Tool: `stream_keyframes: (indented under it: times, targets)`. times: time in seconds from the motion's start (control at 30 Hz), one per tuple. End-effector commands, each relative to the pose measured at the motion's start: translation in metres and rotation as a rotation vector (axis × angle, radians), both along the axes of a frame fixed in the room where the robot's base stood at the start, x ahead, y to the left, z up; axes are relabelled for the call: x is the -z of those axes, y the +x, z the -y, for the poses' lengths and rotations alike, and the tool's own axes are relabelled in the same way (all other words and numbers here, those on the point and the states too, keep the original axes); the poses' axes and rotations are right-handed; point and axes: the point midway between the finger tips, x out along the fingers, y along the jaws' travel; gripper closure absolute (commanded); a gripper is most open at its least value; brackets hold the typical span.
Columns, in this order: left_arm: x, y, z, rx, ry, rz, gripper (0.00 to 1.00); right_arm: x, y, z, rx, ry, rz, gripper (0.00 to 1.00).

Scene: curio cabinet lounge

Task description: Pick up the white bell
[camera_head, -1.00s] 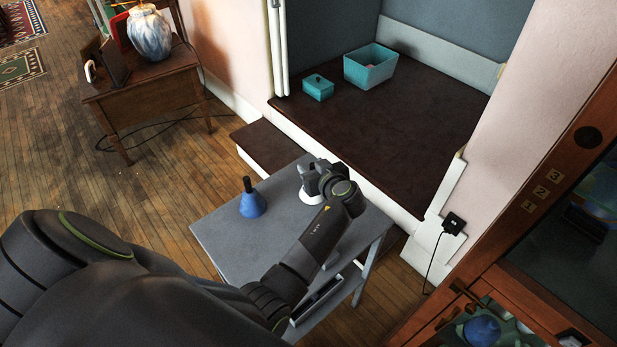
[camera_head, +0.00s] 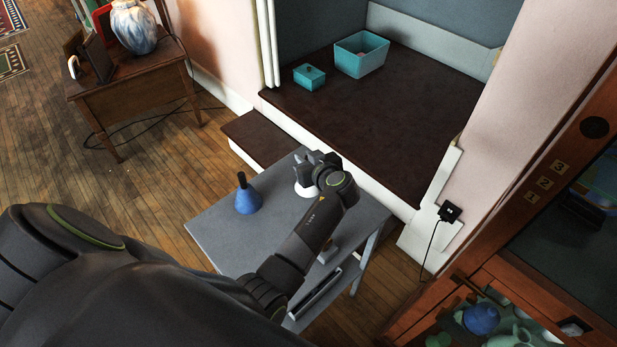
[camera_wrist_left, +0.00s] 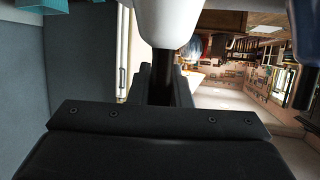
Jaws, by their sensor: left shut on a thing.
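The white bell (camera_head: 303,190) shows as a small white piece below my left gripper (camera_head: 320,163), over the far part of the small grey table (camera_head: 222,238). The gripper hides most of the bell. In the left wrist view, the white bell (camera_wrist_left: 168,22) is cut off by the top edge, and its dark handle (camera_wrist_left: 170,75) sits between the fingers of my left gripper (camera_wrist_left: 167,82). The gripper is shut on that handle. I cannot tell whether the bell touches the tabletop. My right gripper is not in view.
A blue bell (camera_head: 247,198) with a dark handle stands left of the white bell. A teal lidded box (camera_head: 309,77) and an open teal bin (camera_head: 360,58) sit on the dark raised floor (camera_head: 385,135). A wooden cabinet (camera_head: 575,160) is at the right.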

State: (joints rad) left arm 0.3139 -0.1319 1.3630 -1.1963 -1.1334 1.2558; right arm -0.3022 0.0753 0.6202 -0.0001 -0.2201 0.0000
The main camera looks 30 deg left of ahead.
Motion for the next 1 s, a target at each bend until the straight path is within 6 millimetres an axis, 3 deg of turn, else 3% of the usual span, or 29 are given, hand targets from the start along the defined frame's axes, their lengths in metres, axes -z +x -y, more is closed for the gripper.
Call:
stream_keyframes:
  times: [0.27,0.7,1.0]
  targets:
    - [-0.011,0.001,0.0,-0.001,-0.001,0.004,1.0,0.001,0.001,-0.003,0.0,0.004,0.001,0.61]
    - [-0.087,0.001,0.0,0.0,-0.002,0.006,1.0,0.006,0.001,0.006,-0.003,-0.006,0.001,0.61]
    - [-0.101,0.0,0.0,0.001,0.0,0.002,1.0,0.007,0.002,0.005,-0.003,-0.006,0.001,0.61]
